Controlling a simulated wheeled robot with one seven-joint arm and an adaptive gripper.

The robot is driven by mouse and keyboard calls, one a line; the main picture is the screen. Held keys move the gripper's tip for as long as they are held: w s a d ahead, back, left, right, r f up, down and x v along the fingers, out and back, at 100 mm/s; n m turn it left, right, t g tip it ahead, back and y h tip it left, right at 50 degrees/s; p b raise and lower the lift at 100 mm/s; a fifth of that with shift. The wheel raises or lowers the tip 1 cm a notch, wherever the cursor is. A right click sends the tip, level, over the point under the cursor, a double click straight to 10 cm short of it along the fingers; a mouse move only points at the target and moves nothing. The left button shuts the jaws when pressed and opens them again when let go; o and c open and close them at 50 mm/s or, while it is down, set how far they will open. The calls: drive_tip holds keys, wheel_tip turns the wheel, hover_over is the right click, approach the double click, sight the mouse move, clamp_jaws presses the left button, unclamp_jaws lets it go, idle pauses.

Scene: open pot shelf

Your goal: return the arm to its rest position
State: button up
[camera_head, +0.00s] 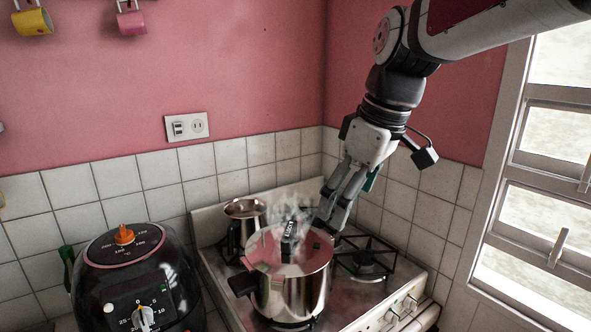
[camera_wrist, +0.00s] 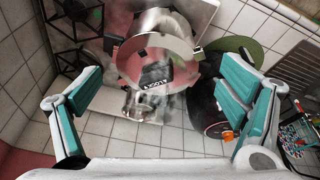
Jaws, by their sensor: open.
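My gripper (camera_head: 332,212) hangs from my arm at the right of the head view. It points down, just above and behind the right rim of the steel pot as seen there. Its two teal-padded fingers are spread wide in the wrist view (camera_wrist: 158,75), with nothing held between them. The steel pot (camera_head: 305,290) stands on the stove with its lid on and a black lid handle (camera_head: 289,243) on top. The pot also shows beyond the fingers in the wrist view (camera_wrist: 152,25). I cannot tell how close the fingertips are to the pot.
The stove (camera_head: 352,300) has an empty burner (camera_head: 366,260) right of the pot. A small steel jug (camera_head: 245,210) stands behind left. A black air fryer (camera_head: 128,275) is at the left front. Tiled walls and a window (camera_head: 545,200) bound the right side. Hanging mugs (camera_head: 33,22) are upper left.

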drive_tip(key=s+d+f+m+t+h, duration=0.1)
drive_tip(key=s+d+f+m, duration=0.1)
drive_tip(key=s+d+m, duration=0.3)
drive_tip(key=s+d+f+m+t+h, duration=0.1)
drive_tip(key=s+d+f+m+t, duration=0.1)
drive_tip(key=s, duration=1.1)
drive_tip(key=d+f+m, duration=0.1)
drive_tip(key=d+m, duration=0.1)
drive_tip(key=m, duration=0.1)
drive_tip(key=shift+s+d+f, duration=0.3)
drive_tip(key=shift+d+f, duration=0.05)
drive_tip(key=shift+d, duration=0.05)
